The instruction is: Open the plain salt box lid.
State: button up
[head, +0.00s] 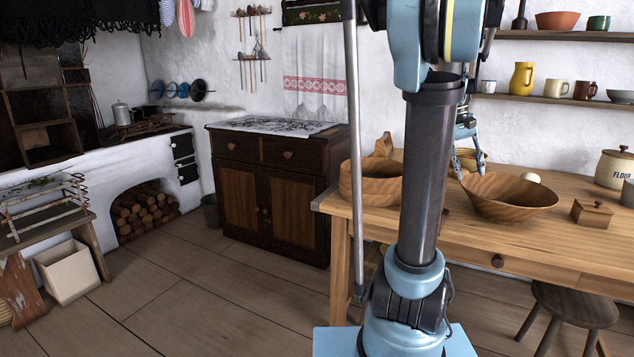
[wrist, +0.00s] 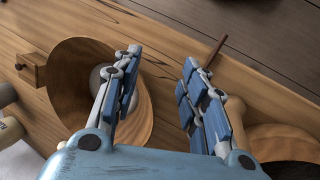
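A small wooden box with a knob on its lid (head: 592,213) stands on the table to the right of the wooden bowl, and its lid looks shut. I take it for the plain salt box. It also shows at the left edge of the wrist view (wrist: 32,69). My gripper (wrist: 160,75) is open, with its two blue-padded fingers spread wide and nothing held between them. In the head view my gripper (head: 466,150) is partly hidden behind my arm, near the left rim of the bowl and apart from the box.
The large wooden bowl (head: 508,198) lies between my gripper and the box. A round wooden container (head: 374,187) stands at the table's left end. A flour jar (head: 614,170) stands behind the box. A stool (head: 574,306) is in front of the table (head: 470,240).

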jog(key=s+a+f+n+t+y, duration=0.1)
jog(key=s+a+f+n+t, duration=0.1)
jog(key=s+a+f, duration=0.5)
jog(key=s+a+f+n+t+y, duration=0.2)
jog(key=s+a+f, duration=0.6)
jog(key=a+f, duration=0.6)
jog(key=a, duration=0.4)
jog(key=shift+s+a, duration=0.3)
jog(key=shift+a, duration=0.1)
jog(key=shift+c, duration=0.7)
jog(key=shift+d, duration=0.1)
